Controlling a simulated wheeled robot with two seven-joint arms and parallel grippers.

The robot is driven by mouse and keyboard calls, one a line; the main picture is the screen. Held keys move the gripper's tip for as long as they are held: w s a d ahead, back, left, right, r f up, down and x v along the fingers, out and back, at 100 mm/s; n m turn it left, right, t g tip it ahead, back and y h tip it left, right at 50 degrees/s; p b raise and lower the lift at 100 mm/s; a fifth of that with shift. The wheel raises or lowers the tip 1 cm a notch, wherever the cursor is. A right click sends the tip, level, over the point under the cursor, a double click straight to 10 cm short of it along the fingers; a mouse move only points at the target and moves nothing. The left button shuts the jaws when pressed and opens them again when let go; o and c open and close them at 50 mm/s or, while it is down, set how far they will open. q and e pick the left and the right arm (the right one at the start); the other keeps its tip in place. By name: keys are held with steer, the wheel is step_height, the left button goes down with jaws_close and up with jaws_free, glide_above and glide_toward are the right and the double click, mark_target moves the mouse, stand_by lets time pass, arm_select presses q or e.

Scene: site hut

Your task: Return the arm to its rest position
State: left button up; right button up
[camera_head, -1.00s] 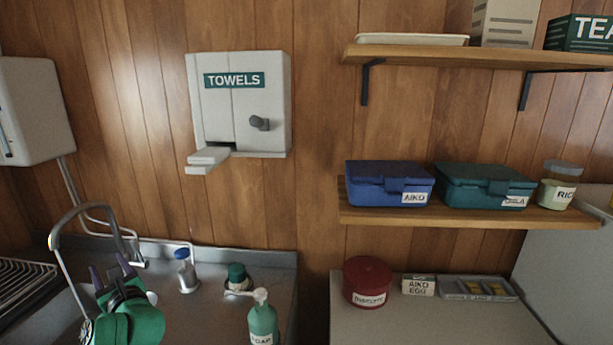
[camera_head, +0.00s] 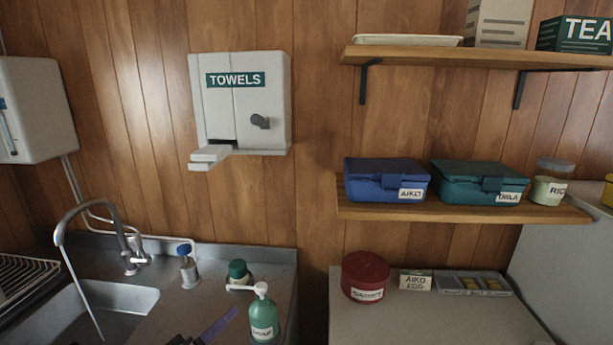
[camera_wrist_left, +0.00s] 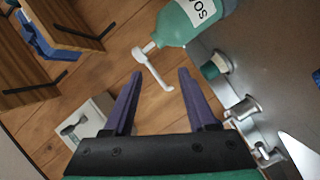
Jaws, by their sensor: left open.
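My left gripper (camera_head: 216,326) shows only partly at the bottom edge of the head view, just left of the green soap bottle (camera_head: 264,318). One purple finger is visible there; the rest is cut off. In the left wrist view both purple fingers of the gripper (camera_wrist_left: 160,76) are spread apart with nothing between them. The soap bottle (camera_wrist_left: 195,20) lies beyond the fingertips in that view, and its white nozzle (camera_wrist_left: 152,66) points toward the gap. I cannot tell how near it is. My right gripper is in neither view.
A sink (camera_head: 85,312) with a curved tap (camera_head: 75,215) is at left. A towel dispenser (camera_head: 240,105) hangs on the wall. Shelves with a blue lunchbox (camera_head: 385,181) and a teal lunchbox (camera_head: 475,184) are right, above a red tin (camera_head: 365,272) on a pale counter (camera_head: 430,325).

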arm_select(q)
steer(key=s+f+m+g, duration=0.1)
steer(key=s+f+g, duration=0.1)
steer(key=f, duration=0.1)
steer(key=s+f+m+g+y, duration=0.1)
steer(key=s+f+m, duration=0.1)
steer(key=s, duration=0.1)
steer(key=s+f+m+g+y, duration=0.1)
steer(key=s+f+m+g, duration=0.1)
steer(key=s+f, duration=0.1)
steer(key=shift+d+f+g, duration=0.3)
steer(key=shift+d, duration=0.05)
steer(key=s+a+f+m+g+y, duration=0.2)
steer(key=s+a+g, duration=0.1)
steer(key=s, duration=0.3)
steer(key=s+a+f+m+g+y, duration=0.1)
steer(key=s+a+f+g+y, duration=0.15)
steer(key=s, duration=0.35)
steer(key=s+f+g+b, duration=0.1)
steer(key=s+f+b, duration=0.15)
steer(key=f, duration=1.35)
steer(key=s+f+g+b, duration=0.15)
steer(key=f+b, duration=0.25)
steer(key=f, duration=1.2)
steer(key=s+a+f+b, duration=0.3)
steer(key=s+f, duration=1.2)
steer(key=s, duration=0.1)
steer(key=shift+f+m+y, duration=0.35)
steer(key=shift+f+m, duration=0.05)
steer(key=shift+a, duration=0.15)
